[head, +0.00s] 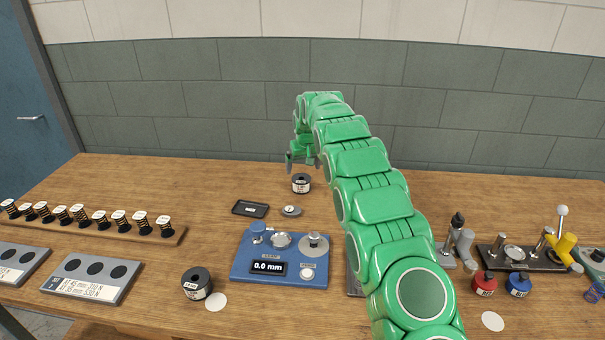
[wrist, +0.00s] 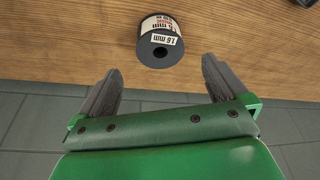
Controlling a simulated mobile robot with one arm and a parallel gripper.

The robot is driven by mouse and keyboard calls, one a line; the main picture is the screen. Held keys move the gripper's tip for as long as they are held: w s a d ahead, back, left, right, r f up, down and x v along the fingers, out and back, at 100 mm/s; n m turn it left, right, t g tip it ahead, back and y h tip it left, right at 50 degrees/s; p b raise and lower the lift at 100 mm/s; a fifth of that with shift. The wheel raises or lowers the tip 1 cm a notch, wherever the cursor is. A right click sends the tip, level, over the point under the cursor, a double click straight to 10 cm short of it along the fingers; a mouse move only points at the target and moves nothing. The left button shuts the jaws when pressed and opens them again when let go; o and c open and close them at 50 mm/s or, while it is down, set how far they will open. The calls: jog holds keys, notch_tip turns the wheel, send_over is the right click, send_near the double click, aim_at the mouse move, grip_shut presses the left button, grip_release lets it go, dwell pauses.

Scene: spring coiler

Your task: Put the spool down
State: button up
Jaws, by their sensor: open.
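A dark spool (head: 301,183) with a white label stands on the wooden bench, toward the back and left of my arm. In the wrist view the spool (wrist: 160,41) shows a label reading "1.6 mm" and sits just beyond my fingertips. My gripper (head: 301,161) is above and slightly behind the spool in the head view. In the wrist view my gripper (wrist: 160,68) has its two fingers spread wide with nothing between them. A second dark spool (head: 197,283) stands at the front left, beside a pale disc (head: 216,302).
A blue gauge station (head: 240,269) reading 0.0 mm stands mid-bench. A small black tray (head: 250,208) and a round grey piece (head: 291,211) lie near the spool. A spring rack (head: 110,229) is at left; red (head: 484,284) and blue (head: 518,285) pots are at right.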

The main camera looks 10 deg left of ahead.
jog(key=v, duration=0.3)
jog(key=shift+s+r, duration=0.1)
jog(key=shift+r, duration=0.05)
jog(key=shift+d, duration=0.15)
jog(key=s+d+r+m+g, duration=0.1)
jog(key=s+d+r, duration=0.4)
jog(key=s, duration=0.4)
jog(key=s+d+r+m+h, duration=0.1)
jog(key=s+d+r, duration=0.3)
jog(key=s+d, duration=0.4)
jog(key=s+d+r+m+g, duration=0.1)
jog(key=s+d+r, duration=0.35)
jog(key=s, duration=0.55)
jog(key=s+d+f+g, duration=0.1)
jog(key=s+d, duration=0.1)
jog(key=s, duration=1.1)
jog(key=s+d+f+m+g, duration=0.1)
jog(key=s+d+f, duration=0.1)
jog(key=s, duration=1.1)
jog(key=s+d+f+g, duration=0.1)
jog(key=s+d+f, duration=0.1)
jog(key=s, duration=1.2)
jog(key=shift+m, duration=0.3)
